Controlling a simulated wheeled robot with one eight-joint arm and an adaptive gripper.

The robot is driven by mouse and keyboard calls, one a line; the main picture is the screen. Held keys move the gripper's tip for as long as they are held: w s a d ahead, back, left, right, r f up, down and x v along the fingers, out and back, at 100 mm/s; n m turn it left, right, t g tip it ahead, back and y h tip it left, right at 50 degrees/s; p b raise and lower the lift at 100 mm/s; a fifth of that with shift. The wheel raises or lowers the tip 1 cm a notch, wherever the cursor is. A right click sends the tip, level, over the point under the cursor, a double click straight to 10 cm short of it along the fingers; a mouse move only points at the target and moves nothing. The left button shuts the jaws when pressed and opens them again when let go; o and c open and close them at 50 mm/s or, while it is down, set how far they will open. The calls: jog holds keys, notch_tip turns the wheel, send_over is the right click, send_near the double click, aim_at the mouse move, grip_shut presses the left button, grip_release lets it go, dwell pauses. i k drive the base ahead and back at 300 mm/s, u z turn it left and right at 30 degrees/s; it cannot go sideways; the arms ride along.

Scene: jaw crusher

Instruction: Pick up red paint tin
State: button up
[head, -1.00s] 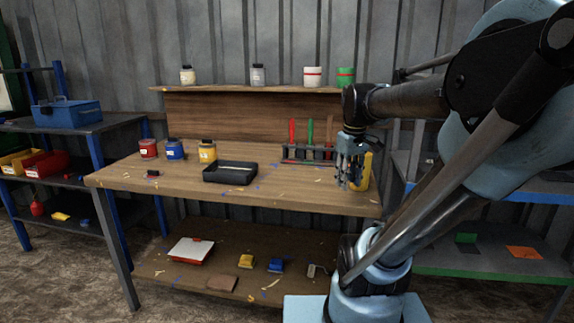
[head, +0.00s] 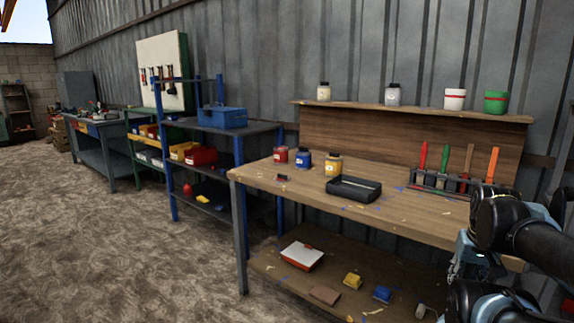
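The red paint tin (head: 281,155) stands upright on the wooden workbench (head: 390,220), near its back left. It has a dark lid and a pale label. A blue tin (head: 303,160) and a yellow tin (head: 333,165) stand to its right. My gripper (head: 462,272) hangs at the lower right, by the bench's front right edge, well apart from the red tin. My arm partly covers it, and its fingers are too small and dark to read.
A black paint tray (head: 353,188) lies mid-bench, with a rack of upright coloured-handled brushes (head: 450,182) behind right. Jars and tins stand on the upper shelf (head: 420,111). Blue-posted shelving (head: 238,165) stands left of the bench. The floor (head: 120,240) at front left is clear.

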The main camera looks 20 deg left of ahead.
aim_at(281, 153)
jog(key=u, duration=2.5)
jog(key=i, duration=3.35)
